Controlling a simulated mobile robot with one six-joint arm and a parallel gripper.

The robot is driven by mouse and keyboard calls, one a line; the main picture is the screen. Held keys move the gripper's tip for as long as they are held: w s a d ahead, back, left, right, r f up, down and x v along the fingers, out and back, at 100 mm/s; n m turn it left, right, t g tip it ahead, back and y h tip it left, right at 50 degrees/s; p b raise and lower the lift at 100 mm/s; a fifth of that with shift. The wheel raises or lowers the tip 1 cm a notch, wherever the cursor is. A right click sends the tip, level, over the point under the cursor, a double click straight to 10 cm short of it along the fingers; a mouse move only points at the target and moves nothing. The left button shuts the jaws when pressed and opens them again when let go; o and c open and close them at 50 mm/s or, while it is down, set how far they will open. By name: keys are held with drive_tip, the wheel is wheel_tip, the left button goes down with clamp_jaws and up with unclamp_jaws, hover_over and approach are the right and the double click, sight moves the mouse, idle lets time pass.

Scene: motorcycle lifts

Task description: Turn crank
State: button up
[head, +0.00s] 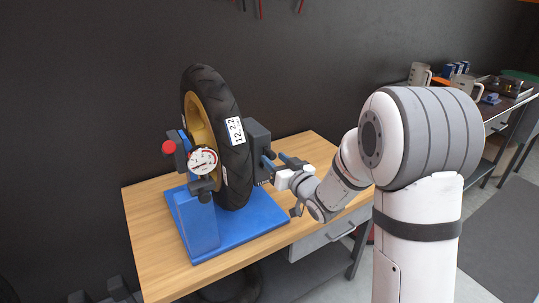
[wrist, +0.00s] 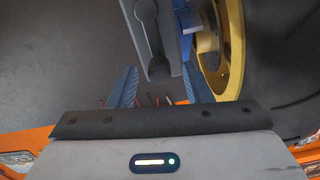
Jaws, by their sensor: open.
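A tyre on a yellow rim (head: 207,115) stands upright on a blue stand (head: 255,222) on the wooden table. A dark grey block (head: 258,136) is at the tyre's right side, with a small dark crank handle (head: 269,154) by my gripper.
A round gauge (head: 203,161) and a red ball knob (head: 168,147) are on the stand's left side. The wooden table (head: 152,215) has bare room around the stand. A shelf with mugs (head: 420,75) stands at the back right.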

drive_tip(key=shift+x, duration=1.85)
clamp_jaws()
